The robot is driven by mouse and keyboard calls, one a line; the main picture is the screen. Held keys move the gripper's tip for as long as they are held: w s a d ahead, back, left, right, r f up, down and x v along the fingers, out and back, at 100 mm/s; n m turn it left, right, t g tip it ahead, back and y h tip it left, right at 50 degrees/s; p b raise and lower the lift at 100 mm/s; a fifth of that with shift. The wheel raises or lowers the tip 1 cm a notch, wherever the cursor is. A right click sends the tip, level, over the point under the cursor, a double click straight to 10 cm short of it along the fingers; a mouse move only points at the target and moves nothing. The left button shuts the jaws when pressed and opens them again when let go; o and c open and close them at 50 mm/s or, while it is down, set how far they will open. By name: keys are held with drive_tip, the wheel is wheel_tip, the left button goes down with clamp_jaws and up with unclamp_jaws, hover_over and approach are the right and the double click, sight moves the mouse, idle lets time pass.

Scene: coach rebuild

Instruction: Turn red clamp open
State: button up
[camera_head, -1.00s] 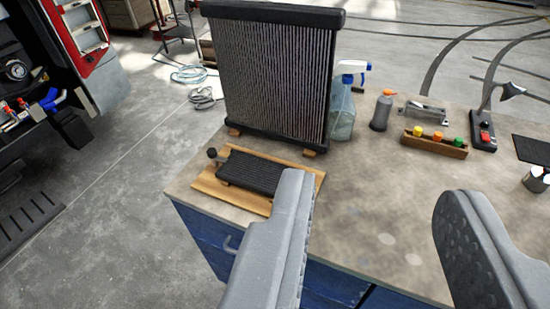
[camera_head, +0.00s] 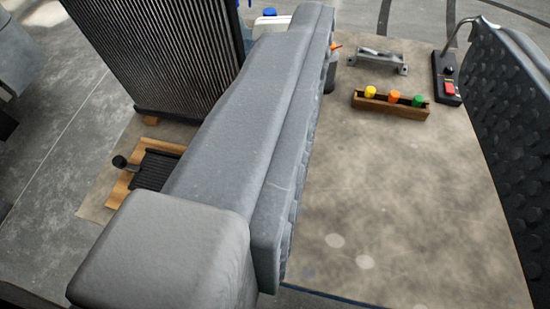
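I cannot make out a red clamp in the current view. My gripper (camera_head: 402,40) is open, with wide empty space between its two grey fingers. It is above the workbench (camera_head: 400,200). The left finger (camera_head: 250,130) crosses the middle of the picture and hides part of the bench and the radiator's right side. The right finger (camera_head: 515,110) stands at the right edge. Nothing shows between the fingers except the bench top and small items below and beyond.
A tall black radiator (camera_head: 160,50) stands at the bench's back left. A small black finned part (camera_head: 155,170) lies on a wooden board. A wooden rack (camera_head: 390,105) with coloured caps and a red-button switch (camera_head: 450,88) stand at the right. The bench's middle is clear.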

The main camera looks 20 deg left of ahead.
drive_tip(key=shift+w+a, duration=0.1)
drive_tip(key=shift+w, duration=0.3)
drive_tip(key=shift+a, duration=0.1)
